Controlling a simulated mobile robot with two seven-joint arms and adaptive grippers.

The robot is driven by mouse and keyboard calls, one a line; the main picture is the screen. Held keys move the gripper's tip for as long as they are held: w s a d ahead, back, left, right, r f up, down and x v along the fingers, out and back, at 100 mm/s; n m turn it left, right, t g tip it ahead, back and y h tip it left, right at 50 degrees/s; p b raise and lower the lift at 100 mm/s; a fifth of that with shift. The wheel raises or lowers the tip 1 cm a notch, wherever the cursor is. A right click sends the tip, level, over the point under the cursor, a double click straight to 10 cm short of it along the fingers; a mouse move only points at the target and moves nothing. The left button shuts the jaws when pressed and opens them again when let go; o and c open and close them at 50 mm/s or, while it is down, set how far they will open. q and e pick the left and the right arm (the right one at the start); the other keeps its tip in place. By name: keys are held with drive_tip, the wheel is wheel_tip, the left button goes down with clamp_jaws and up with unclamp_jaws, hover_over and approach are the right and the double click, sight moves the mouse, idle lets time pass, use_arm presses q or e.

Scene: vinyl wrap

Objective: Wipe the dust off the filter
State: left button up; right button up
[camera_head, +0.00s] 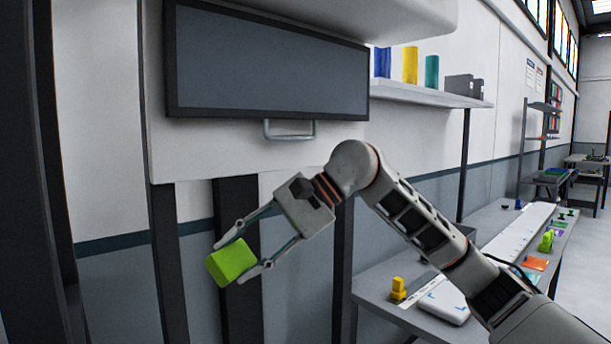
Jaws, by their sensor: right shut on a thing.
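My right gripper (240,255) is shut on a bright green block (231,262), which looks like a sponge or wiping pad. It holds the block in front of the machine's lower frame, below and left of the metal handle. The dark framed panel (265,65), likely the filter, is set in the light grey machine front at the top left. A metal handle (290,134) sits below the panel. The block is apart from the panel. I cannot make out dust on the panel. My left gripper is not in view.
A workbench (375,283) at the right carries a yellow object (398,289), a white flat device (443,306) and small coloured items. A wall shelf (425,95) holds blue, yellow and teal rolls. A dark upright (165,260) stands left of the gripper.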

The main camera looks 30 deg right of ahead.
sight(322, 80)
drive_tip(key=s+d+r+m+t+p, duration=0.1)
drive_tip(key=s+d+r+t, duration=0.2)
drive_tip(key=r, duration=0.7)
drive_tip(key=s+d+r+m+t, duration=0.1)
drive_tip(key=s+d+r+t, duration=0.2)
drive_tip(key=r, duration=0.8)
drive_tip(key=s+d+r+m+t+p, duration=0.1)
drive_tip(key=s+r+t, duration=0.35)
drive_tip(key=r, duration=0.55)
drive_tip(key=shift+t, duration=0.35)
drive_tip(key=shift+w+a, duration=0.2)
drive_tip(key=shift+w, duration=0.95)
drive_tip(key=shift+w+a, duration=0.15)
drive_tip(key=shift+w, duration=1.05)
drive_tip(key=shift+w+a, duration=0.2)
drive_tip(key=shift+w, duration=0.95)
drive_tip(key=shift+h, duration=0.3)
drive_tip(key=shift+w+a+p, duration=0.1)
drive_tip(key=shift+w+p, duration=0.2)
drive_tip(key=shift+w, duration=0.55)
drive_tip(key=shift+w+d+p, duration=0.2)
drive_tip(key=shift+w+d, duration=0.05)
drive_tip(key=shift+d, duration=1.35)
drive_tip(key=shift+w+d+p, duration=0.2)
drive_tip(key=shift+d+p, duration=0.05)
drive_tip(key=shift+d, duration=1.4)
drive_tip(key=shift+w+d+p, duration=0.2)
drive_tip(key=shift+w+d, duration=0.05)
drive_tip(key=shift+d, duration=1.35)
